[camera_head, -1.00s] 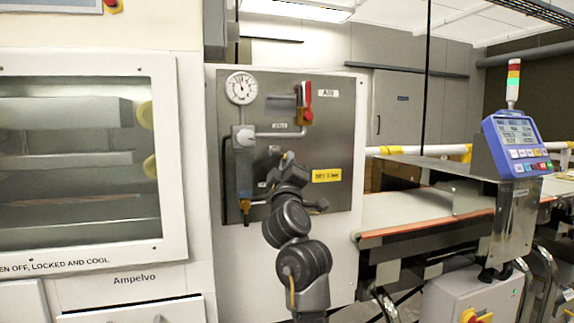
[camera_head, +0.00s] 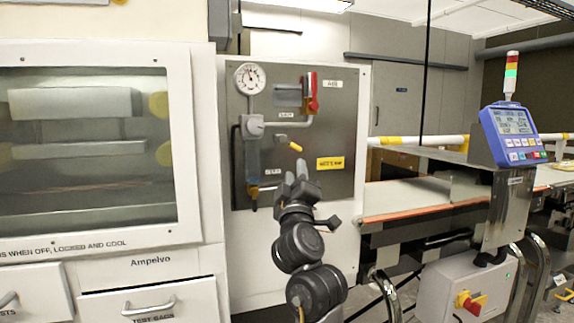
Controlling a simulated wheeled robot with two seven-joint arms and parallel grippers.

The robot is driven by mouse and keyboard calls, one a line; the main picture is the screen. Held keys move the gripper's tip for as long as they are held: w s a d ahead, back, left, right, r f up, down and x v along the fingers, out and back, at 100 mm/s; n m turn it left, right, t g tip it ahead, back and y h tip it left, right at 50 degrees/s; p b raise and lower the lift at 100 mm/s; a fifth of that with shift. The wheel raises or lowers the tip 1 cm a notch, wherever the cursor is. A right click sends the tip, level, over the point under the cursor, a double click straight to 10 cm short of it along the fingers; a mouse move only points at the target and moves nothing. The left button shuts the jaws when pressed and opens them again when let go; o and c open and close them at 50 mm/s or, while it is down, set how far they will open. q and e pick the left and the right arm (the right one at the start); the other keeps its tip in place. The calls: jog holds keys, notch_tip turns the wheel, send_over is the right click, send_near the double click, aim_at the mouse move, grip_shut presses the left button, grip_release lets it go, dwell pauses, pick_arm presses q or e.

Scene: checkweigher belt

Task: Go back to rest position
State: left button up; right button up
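A small valve with a yellow handle (camera_head: 295,147) shows just above the fingertips, with a visible gap in the picture. No object shows in the gripper, but its finger opening is too small to judge.
The panel carries a gauge (camera_head: 249,79), a red lever (camera_head: 310,92) and a yellow label. A windowed cabinet (camera_head: 183,150) with drawers stands left. A conveyor (camera_head: 415,199) and a blue control display (camera_head: 512,135) stand right.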

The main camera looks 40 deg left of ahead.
pick_arm(q)
jog(key=shift+v, duration=0.8)
pick_arm(e)
jog(key=shift+s+a+r, duration=0.1)
jog(key=shift+s+r, duration=0.05)
jog(key=shift+s, duration=0.15)
pick_arm(q)
jog(key=shift+a, duration=0.1)
pick_arm(e)
jog(key=shift+a, duration=0.1)
